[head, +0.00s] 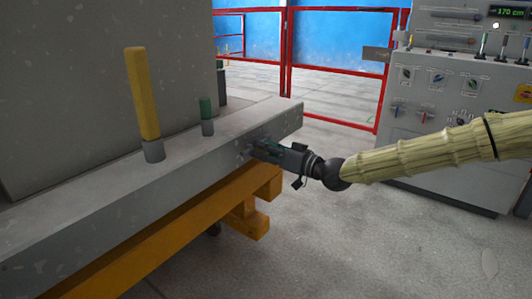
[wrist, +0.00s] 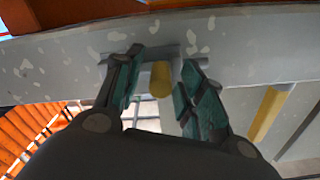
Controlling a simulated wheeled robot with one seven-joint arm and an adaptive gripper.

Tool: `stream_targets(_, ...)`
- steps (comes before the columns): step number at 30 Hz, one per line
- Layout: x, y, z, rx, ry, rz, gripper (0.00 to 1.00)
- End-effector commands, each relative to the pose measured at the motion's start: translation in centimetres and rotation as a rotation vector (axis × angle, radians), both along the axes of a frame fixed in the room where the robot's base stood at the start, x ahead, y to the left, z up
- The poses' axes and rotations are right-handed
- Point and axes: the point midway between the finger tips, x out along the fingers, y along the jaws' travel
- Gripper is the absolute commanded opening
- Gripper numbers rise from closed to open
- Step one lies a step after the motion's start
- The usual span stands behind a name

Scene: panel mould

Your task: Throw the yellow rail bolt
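In the wrist view, a short yellow knob (wrist: 160,80), which looks like the rail bolt, sticks out from a pale plate on the side of the grey rail (wrist: 65,60). My gripper (wrist: 162,66) is open, with one teal-padded finger on each side of the knob. A gap shows between the knob and each finger. In the head view, my gripper (head: 258,150) reaches the outer side face of the rail (head: 190,152) near its far end, and the knob is hidden there.
On the rail's top stand a tall yellow post (head: 143,95) and a short green-topped post (head: 207,115). An orange beam (head: 180,235) runs below the rail. A control cabinet (head: 450,90) stands right, and a red fence (head: 290,50) behind. The floor between is clear.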

Motion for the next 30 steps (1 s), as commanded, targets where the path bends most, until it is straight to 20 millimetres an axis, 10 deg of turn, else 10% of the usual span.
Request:
stream_targets(8, 0.0, 0.1, 0.0, 0.000, 0.000, 0.000, 0.40)
stream_targets(15, 0.0, 0.0, 0.0, 0.000, 0.000, 0.000, 0.00)
stream_targets(30, 2.3, -2.3, 0.6, -0.001, -0.001, -0.011, 0.00)
